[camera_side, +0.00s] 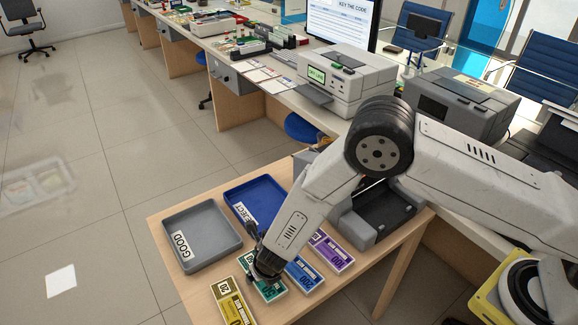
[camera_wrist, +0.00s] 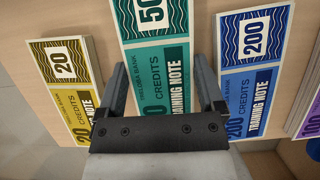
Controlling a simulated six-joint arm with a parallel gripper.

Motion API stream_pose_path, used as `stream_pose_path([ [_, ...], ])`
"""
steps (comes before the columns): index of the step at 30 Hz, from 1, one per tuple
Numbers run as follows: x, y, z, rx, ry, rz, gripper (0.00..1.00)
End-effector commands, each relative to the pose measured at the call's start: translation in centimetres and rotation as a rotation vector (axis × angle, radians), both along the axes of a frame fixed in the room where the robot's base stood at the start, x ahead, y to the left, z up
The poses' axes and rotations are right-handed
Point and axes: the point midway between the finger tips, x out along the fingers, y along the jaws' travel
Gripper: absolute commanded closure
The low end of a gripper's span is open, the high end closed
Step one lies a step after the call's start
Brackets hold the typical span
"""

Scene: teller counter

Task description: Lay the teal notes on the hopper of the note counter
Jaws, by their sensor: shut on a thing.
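The teal notes (camera_side: 272,293), a flat bundle marked 50, lie on the wooden table between the yellow and blue bundles. My gripper (camera_side: 262,268) is down over them and shut on their two long sides. In the wrist view my gripper's fingers (camera_wrist: 158,72) stand on either side of the teal notes (camera_wrist: 152,53). A grey machine with a black tray (camera_side: 390,212), seemingly the note counter, stands at the table's right end. My arm hides part of it.
Yellow notes (camera_side: 231,303), blue notes (camera_side: 304,275) and purple notes (camera_side: 331,251) lie close beside the teal ones. A grey GOOD tray (camera_side: 203,265) and a blue tray (camera_side: 277,190) stand behind. A grey-white machine (camera_side: 345,75) stands on the counter beyond.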

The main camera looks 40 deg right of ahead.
Motion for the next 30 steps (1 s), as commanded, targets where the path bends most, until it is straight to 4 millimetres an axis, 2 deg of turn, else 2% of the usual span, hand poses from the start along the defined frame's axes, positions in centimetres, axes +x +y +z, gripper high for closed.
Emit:
stream_pose_path([
  [13, 0.1, 0.0, 1.0, 0.000, -0.002, -0.001, 0.86],
  [20, 0.1, 0.0, 3.1, 0.002, -0.003, -0.001, 0.86],
  [30, -2.6, -1.2, 6.7, 0.001, -0.003, 0.001, 0.86],
])
